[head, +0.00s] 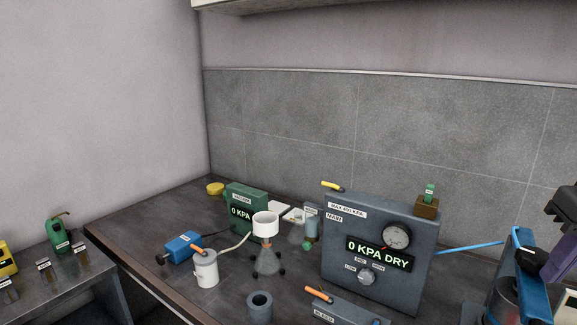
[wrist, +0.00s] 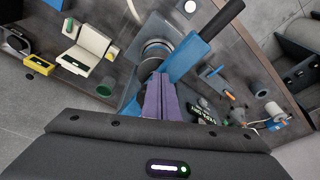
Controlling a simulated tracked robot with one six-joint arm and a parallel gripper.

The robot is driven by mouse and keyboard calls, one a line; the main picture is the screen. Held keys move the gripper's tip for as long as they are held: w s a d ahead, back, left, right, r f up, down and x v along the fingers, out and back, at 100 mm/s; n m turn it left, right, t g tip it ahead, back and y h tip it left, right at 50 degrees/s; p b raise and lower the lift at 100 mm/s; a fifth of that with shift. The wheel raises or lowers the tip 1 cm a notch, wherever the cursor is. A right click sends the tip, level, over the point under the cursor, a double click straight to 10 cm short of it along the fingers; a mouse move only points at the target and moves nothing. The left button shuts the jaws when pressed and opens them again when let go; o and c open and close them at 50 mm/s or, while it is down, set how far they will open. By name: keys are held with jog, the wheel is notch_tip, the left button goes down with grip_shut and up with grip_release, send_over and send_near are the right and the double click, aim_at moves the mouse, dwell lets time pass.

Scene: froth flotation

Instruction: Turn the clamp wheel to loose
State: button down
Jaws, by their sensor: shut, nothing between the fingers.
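My gripper (head: 550,270) is at the right edge of the head view, beside a blue upright frame (head: 519,250) over a round metal vessel. In the wrist view my gripper's purple fingers (wrist: 163,80) are together and empty. Their tips are close to the blue bar (wrist: 186,57) of that frame, which has a dark handle (wrist: 222,20). I cannot tell whether they touch. The round vessel (wrist: 155,50) shows behind the bar. I cannot make out a clamp wheel for certain; the fingers and frame may hide it.
A grey control box (head: 340,270) reads "0 KPA DRY". A thin blue tube (head: 470,246) runs from it to the frame. A green vacuum unit (head: 240,198), a blue motor (head: 183,246) and a white cup (head: 205,270) stand to the left on the dark bench (head: 135,225).

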jog(key=shift+d+r, duration=0.3)
jog(key=shift+w+d+r, duration=0.15)
jog(key=shift+d, duration=0.7)
dwell(0.5)
jog(key=shift+s+d, duration=0.1)
jog(key=shift+s, duration=0.1)
jog(key=shift+s, duration=0.2)
dwell(0.4)
jog(key=v, duration=0.2)
jog(key=w+v, duration=0.1)
jog(key=v, duration=0.2)
jog(key=shift+d+r, duration=0.1)
jog(key=shift+r, duration=0.35)
